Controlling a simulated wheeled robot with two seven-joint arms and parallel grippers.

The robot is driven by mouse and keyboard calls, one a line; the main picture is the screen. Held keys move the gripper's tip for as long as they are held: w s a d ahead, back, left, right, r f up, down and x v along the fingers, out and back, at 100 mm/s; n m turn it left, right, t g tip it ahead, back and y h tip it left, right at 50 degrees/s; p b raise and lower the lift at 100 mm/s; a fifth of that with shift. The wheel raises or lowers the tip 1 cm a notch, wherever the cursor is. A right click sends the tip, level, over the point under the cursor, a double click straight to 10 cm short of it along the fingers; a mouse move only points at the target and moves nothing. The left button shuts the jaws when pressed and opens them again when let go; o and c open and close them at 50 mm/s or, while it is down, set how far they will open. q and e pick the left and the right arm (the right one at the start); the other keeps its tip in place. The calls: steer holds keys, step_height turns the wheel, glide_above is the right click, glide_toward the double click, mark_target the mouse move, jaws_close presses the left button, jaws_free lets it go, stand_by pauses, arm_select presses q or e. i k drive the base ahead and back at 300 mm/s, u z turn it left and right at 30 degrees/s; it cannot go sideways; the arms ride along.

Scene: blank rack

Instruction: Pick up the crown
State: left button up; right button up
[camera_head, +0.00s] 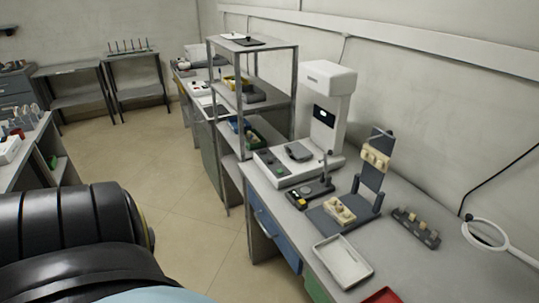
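I cannot make out for certain which piece is the crown. A small dark rack (415,228) on the right workbench holds several small pale pieces, too small to tell apart. Left of it, a dark stand (370,195) carries a cream tooth-like model (375,158) on its upright and another cream model (339,210) on its base. Neither of my grippers shows in the head view.
The grey workbench (405,262) also bears a white tray (342,261), a red tray (382,297), a white ring magnifier (485,234) and a tall white machine (325,115). A metal shelf (253,47) stands behind. Tiled floor (150,170) is open at centre-left.

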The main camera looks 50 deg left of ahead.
mark_target(340, 207)
steer(key=u, duration=1.4)
steer(key=i, duration=0.2)
